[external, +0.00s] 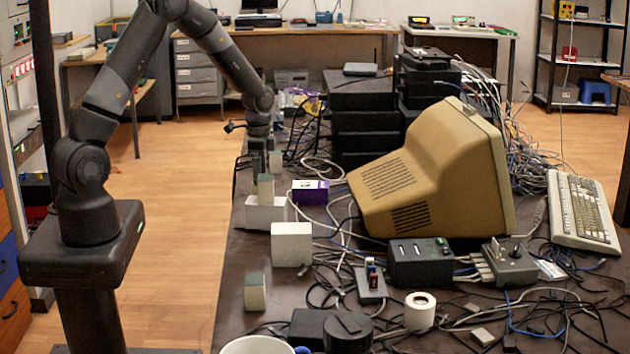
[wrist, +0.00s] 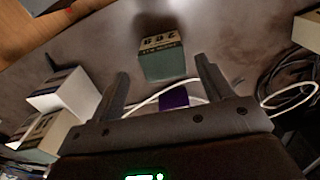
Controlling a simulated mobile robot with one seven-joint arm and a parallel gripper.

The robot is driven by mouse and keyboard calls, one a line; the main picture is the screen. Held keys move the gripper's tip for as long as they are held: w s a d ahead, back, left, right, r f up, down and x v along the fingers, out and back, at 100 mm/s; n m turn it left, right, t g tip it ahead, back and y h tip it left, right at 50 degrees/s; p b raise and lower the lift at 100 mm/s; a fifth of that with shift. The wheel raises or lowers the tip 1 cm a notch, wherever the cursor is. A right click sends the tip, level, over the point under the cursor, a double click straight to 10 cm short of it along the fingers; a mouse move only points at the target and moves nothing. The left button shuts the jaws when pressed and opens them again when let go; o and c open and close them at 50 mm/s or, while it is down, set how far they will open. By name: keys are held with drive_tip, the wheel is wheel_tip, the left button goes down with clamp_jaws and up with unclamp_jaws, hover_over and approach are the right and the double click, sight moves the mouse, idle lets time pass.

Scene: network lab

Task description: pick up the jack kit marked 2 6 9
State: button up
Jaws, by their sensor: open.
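In the wrist view a small box-shaped jack kit (wrist: 162,60), with a green-grey face and a tan face, stands on the dark table. Dark digits on its tan face appear upside down and seem to read 2 6 9. My gripper (wrist: 163,80) is open. In the external view my gripper (external: 252,168) is low over the table's left edge, among small pale boxes. I cannot tell there which box is the marked kit.
In the external view, a white box (external: 291,243), another small kit (external: 255,292), a beige monitor (external: 430,180) and loose cables crowd the table.

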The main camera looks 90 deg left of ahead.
drive_tip(key=f, duration=0.5)
drive_tip(key=shift+a+f, duration=0.25)
drive_tip(key=shift+f, duration=0.05)
drive_tip(key=c, duration=1.1)
